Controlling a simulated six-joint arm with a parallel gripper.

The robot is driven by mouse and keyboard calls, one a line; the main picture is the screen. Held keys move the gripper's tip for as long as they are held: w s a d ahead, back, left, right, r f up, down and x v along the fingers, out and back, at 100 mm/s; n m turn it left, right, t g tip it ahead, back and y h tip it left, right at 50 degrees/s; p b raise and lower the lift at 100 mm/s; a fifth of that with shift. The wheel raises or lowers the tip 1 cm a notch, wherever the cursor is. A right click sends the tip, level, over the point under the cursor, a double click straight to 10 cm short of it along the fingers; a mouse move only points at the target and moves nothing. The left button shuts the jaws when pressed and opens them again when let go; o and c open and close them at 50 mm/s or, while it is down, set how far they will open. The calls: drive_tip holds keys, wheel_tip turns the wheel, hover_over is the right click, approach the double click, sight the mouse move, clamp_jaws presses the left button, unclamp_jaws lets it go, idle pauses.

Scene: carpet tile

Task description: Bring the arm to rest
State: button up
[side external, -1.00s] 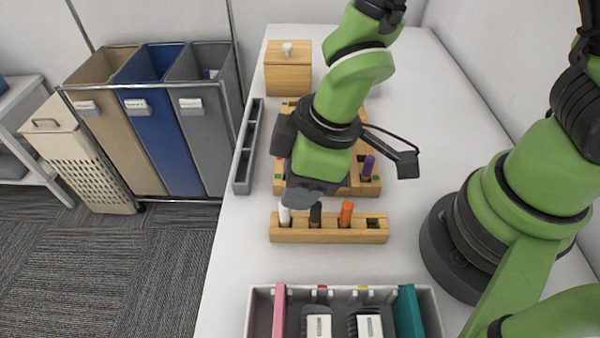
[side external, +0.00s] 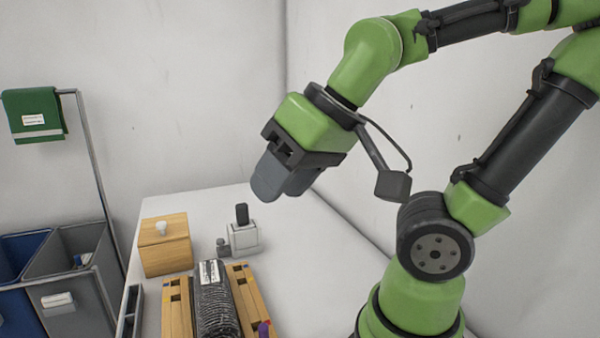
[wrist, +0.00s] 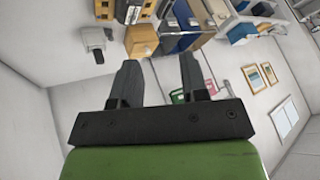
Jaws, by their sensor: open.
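My gripper (side external: 278,185) is raised well above the white table (side external: 320,250) in the side external view, tilted down to the left. Its two grey fingers are apart, and the wrist view shows bare space between them (wrist: 160,62). Nothing is held. The fingers touch nothing in either view. My arm reaches in from the upper right.
Below are a wooden box (side external: 166,252), a white holder (side external: 243,237) with a dark upright piece, wooden racks (side external: 178,308) and a dark ribbed object (side external: 214,308). Bins (side external: 75,285) stand left of the table. The air around the gripper is clear; a wall is behind.

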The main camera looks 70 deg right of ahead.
drive_tip(key=shift+s+r+m+t, duration=0.2)
drive_tip(key=shift+s+r, duration=0.1)
drive_tip(key=shift+s, duration=0.25)
drive_tip(key=shift+s+r+m+t, duration=0.1)
drive_tip(key=shift+s+r+m, duration=0.15)
drive_tip(key=shift+s, duration=0.3)
